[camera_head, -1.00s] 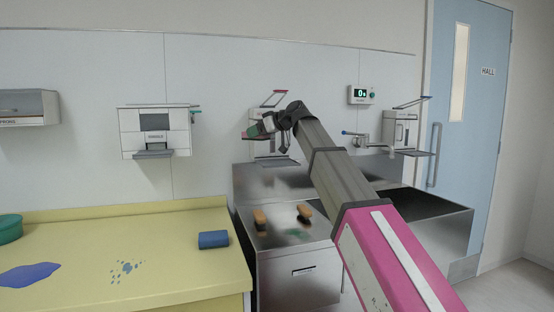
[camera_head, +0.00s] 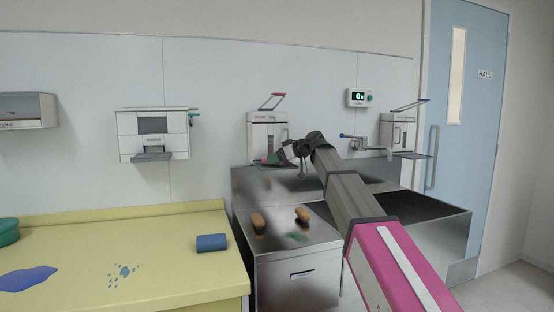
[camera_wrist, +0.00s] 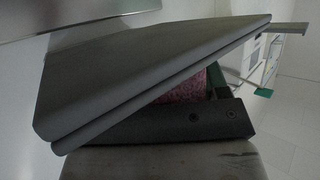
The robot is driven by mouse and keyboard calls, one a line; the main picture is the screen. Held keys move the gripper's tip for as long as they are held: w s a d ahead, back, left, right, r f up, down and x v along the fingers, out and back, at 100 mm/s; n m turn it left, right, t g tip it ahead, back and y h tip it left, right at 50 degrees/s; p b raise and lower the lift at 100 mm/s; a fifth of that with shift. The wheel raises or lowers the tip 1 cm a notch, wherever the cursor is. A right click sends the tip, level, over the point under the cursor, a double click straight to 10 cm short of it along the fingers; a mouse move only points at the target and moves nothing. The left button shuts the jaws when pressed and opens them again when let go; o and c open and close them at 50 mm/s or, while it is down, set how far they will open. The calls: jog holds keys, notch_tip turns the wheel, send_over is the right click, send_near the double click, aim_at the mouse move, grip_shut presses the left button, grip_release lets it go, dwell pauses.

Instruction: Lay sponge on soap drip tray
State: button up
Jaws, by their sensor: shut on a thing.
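My gripper (camera_head: 277,157) is in front of the lower part of the soap dispenser with the red lever (camera_head: 262,118), near its drip tray. It is shut on the sponge, of which a small reddish and green bit (camera_head: 270,158) shows in the head view. In the wrist view the sponge is a pink, rough-textured patch (camera_wrist: 186,90) with green beside it, mostly hidden behind a large grey slab and a dark bar with screws.
A tap (camera_head: 365,146) and a second dispenser (camera_head: 397,132) are to the right, above the steel sink. A blue roll (camera_head: 212,242) lies on the yellow counter (camera_head: 190,270). A white dispenser (camera_head: 152,133) hangs left.

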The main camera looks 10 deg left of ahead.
jog(key=o, duration=0.9)
jog(key=shift+f, duration=0.1)
jog(key=v, duration=1.2)
